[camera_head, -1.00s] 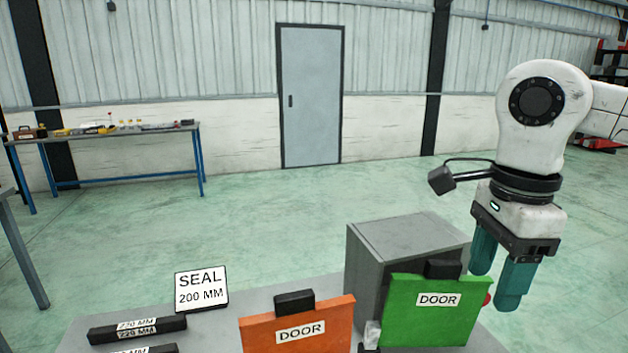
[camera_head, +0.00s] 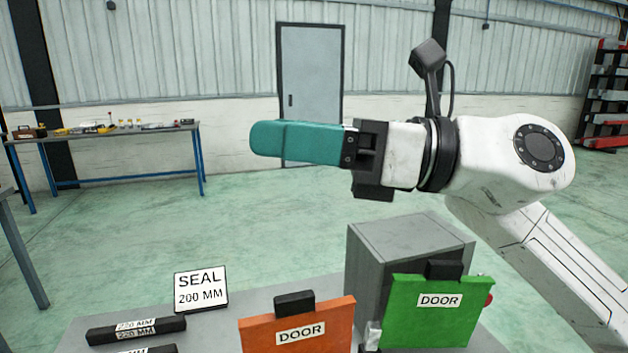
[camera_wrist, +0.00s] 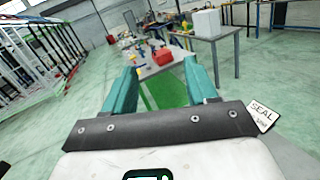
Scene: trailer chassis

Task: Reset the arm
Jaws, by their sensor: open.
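My gripper (camera_head: 262,139) has teal fingers and is held level above the table, pointing left in the head view. In the wrist view its two fingers (camera_wrist: 162,72) stand apart with nothing held between them. My white arm reaches in from the right side of the head view. In the head view the fingers overlap each other, so the gap does not show there.
Below are an orange DOOR panel (camera_head: 297,329), a green DOOR panel (camera_head: 436,312), a grey box (camera_head: 410,244), a SEAL 200 MM sign (camera_head: 201,289) and black seal bars (camera_head: 136,331). A workbench (camera_head: 120,132) stands far left. The air around the gripper is clear.

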